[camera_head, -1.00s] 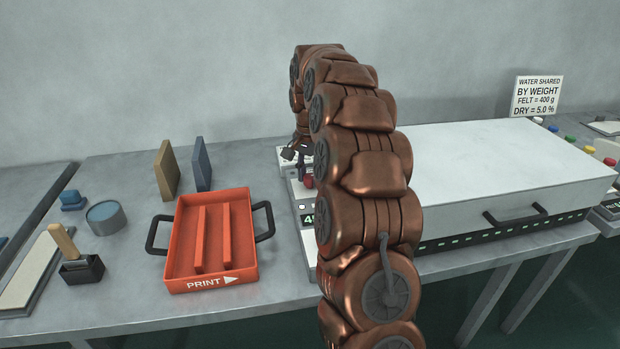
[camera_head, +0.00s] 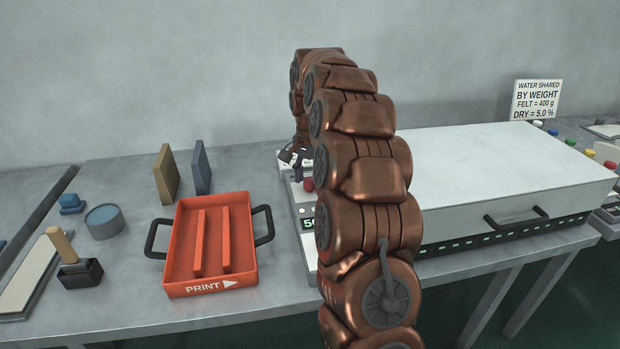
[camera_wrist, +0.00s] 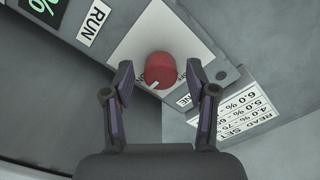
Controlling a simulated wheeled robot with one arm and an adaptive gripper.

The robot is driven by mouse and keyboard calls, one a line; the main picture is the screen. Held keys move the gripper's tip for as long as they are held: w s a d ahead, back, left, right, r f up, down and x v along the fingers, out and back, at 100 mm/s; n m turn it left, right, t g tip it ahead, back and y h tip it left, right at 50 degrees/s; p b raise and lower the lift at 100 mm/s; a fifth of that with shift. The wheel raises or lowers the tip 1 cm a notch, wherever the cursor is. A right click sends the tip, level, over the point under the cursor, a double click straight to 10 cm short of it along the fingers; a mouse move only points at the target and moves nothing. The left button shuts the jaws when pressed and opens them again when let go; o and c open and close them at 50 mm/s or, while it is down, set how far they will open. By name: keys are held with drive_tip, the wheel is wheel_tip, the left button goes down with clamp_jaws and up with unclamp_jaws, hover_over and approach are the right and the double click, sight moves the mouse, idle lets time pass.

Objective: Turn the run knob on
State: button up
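The run knob (camera_wrist: 160,68) is red and round, with a white pointer mark toward the lower left in the wrist view. It sits on a pale plate on the machine's panel, near the RUN label (camera_wrist: 96,23). My gripper (camera_wrist: 160,76) is open, with one fingertip on each side of the knob and a visible gap on both sides. In the head view the knob (camera_head: 308,185) is a small red spot beside my arm, and my gripper (camera_head: 296,158) is just above it, partly hidden.
A big white lidded machine (camera_head: 490,165) stands right of my arm. A green-lit display (camera_head: 308,224) is partly covered by my arm. An orange PRINT tray (camera_head: 210,289) lies to the left. A small table of settings (camera_wrist: 245,115) is beside the knob panel.

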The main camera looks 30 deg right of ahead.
sight(309, 180)
idle(0.3)
drive_tip(key=shift+r, duration=3.75)
drive_tip(key=shift+a, duration=0.15)
